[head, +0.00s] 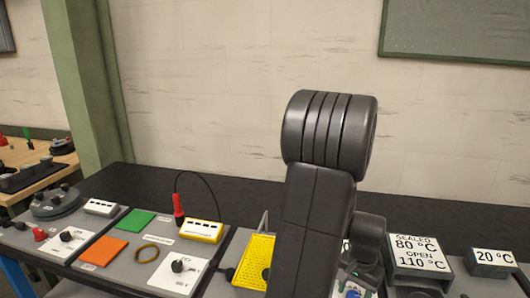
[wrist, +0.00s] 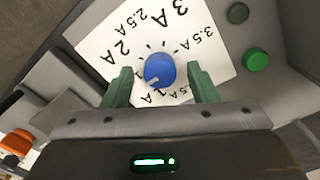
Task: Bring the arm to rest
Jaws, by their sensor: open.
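My gripper (wrist: 159,69) shows in the wrist view with its two green fingers apart. A blue knob (wrist: 158,72) with a pale pointer mark lies between the fingers in the picture. I cannot tell whether the fingers touch it. The knob sits on a white dial plate (wrist: 112,45) marked in amperes, with values such as 2 A and 3 A. In the head view my dark arm stands upright right of centre and hides part of the bench; the fingers cannot be made out there.
A green button (wrist: 256,59) and a darker round part (wrist: 238,13) sit beside the dial. In the head view the dark bench carries a yellow perforated box (head: 255,262), a yellow-edged meter (head: 201,231), orange (head: 104,250) and green (head: 134,221) pads, and temperature signs (head: 420,252).

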